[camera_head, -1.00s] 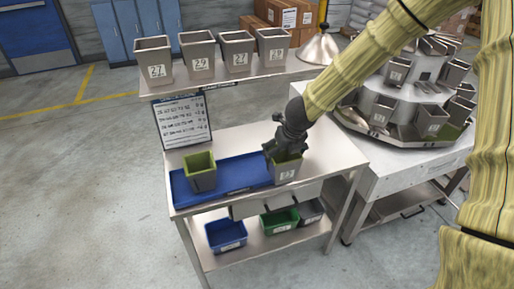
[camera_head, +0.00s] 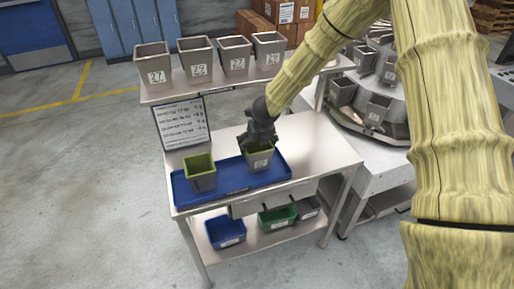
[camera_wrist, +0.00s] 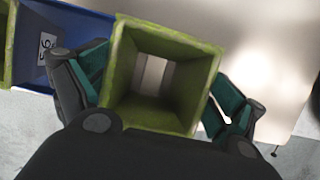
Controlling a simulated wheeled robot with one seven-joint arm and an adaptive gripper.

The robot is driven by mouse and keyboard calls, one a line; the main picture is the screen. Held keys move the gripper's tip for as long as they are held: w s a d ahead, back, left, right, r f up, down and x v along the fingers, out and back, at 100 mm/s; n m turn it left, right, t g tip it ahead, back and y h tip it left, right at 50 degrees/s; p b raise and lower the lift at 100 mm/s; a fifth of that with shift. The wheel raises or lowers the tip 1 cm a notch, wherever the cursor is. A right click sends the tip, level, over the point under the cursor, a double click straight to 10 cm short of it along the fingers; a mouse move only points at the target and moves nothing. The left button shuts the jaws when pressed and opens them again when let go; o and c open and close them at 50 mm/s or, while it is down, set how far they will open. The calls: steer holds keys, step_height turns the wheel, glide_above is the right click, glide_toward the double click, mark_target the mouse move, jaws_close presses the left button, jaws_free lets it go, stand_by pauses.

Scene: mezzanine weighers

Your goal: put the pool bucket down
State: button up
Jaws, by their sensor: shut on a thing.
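The pool bucket (camera_head: 261,163) is a grey, tapered bucket with a green rim and a white number label. My gripper (camera_head: 259,146) is shut on it, and it is upright at the right part of the blue tray (camera_head: 225,184). I cannot tell whether its base touches the tray. In the wrist view the bucket (camera_wrist: 125,100) opens toward the camera between the two fingers and looks empty. A second green-rimmed grey bucket (camera_head: 201,180) stands on the tray's left part; its edge shows at the left of the wrist view (camera_wrist: 8,45).
Several numbered grey buckets (camera_head: 196,62) stand on the upper shelf, above a sign board (camera_head: 182,123). Blue (camera_head: 226,231) and green (camera_head: 277,217) bins sit on the lower shelf. A round weigher with hoppers (camera_head: 373,110) is at right. The tabletop right of the tray is clear.

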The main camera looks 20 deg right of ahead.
mark_target(257, 149)
steer(key=shift+d+f, duration=0.1)
steer(key=shift+f, duration=1.3)
steer(key=shift+f, duration=0.1)
steer(key=o, duration=1)
steer(key=shift+r, duration=0.2)
steer(key=v, duration=1.1)
steer(key=shift+s+r+b, duration=0.25)
steer(key=shift+r+b, duration=0.1)
steer(key=shift+b, duration=0.05)
